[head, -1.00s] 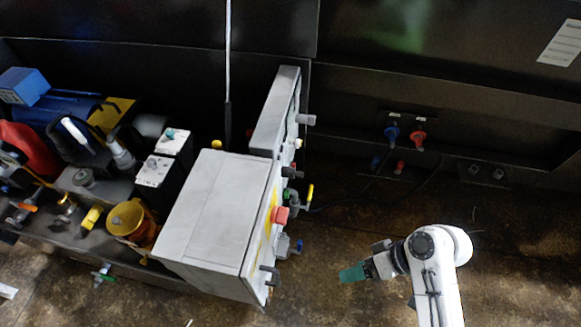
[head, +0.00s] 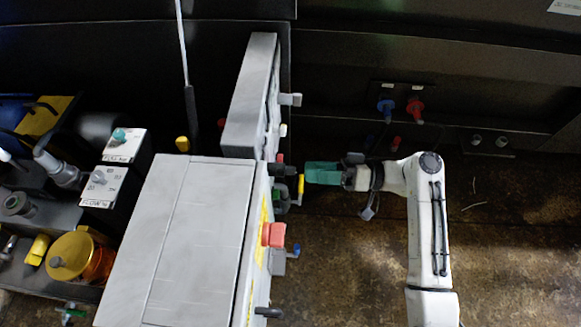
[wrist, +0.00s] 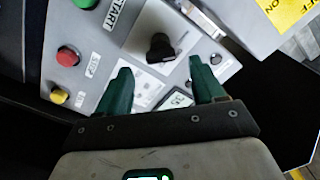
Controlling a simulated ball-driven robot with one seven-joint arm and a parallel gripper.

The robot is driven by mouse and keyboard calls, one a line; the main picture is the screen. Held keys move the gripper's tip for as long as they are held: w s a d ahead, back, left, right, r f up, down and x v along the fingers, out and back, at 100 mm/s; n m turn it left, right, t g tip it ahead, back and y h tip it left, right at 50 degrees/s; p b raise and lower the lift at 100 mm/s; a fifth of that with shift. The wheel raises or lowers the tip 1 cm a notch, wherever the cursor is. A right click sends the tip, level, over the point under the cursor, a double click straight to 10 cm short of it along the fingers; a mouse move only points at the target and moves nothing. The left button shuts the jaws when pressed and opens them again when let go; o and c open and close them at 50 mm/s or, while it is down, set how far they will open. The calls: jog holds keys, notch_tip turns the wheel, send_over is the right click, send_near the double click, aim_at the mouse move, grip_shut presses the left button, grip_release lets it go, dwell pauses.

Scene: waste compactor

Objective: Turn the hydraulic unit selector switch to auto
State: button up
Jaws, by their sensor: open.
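A grey control panel (wrist: 140,30) fills the upper wrist view. A black rotary knob (wrist: 160,48) stands on it, apparently the selector switch; its position markings are not readable. In the head view a dark knob (head: 284,170) sticks out from the box's right side. My gripper (head: 308,174) has green fingers and is level with that knob, just to its right. In the wrist view my gripper (wrist: 160,64) is open, with one finger on each side below the knob. The fingers appear empty, and I cannot tell whether they touch the knob.
A red button (wrist: 67,56) and a yellow button (wrist: 59,95) sit left of the knob. Floor to the right is open.

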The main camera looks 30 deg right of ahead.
aim_at(292, 168)
jog(key=x, duration=0.6)
jog(key=shift+s, duration=0.1)
jog(key=c, duration=1.1)
